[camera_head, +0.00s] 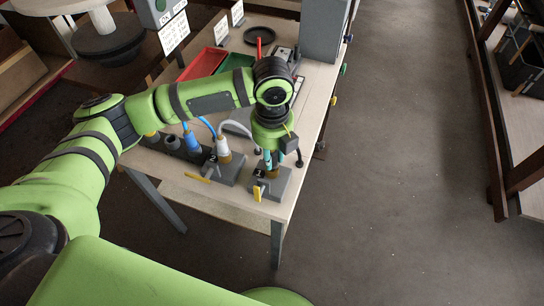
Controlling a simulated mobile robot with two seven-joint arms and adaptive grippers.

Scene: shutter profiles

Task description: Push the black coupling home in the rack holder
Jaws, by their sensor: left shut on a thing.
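My left gripper (269,160) points down over the front-right grey holder block (283,184) of the rack, which carries a tag marked 1. It is shut on a coupling whose brass-coloured lower end (272,173) shows just below the fingers, at the block. The coupling's body is mostly hidden by the gripper and wrist, so its black colour and how deep it sits cannot be told. My right gripper is not in view.
To the left stand a white coupling (223,151) in another grey block and a blue coupling (192,141). A red tray (203,62) and a green tray (236,62) lie farther back. A grey box (322,30) stands at the back right. The floor right of the table is clear.

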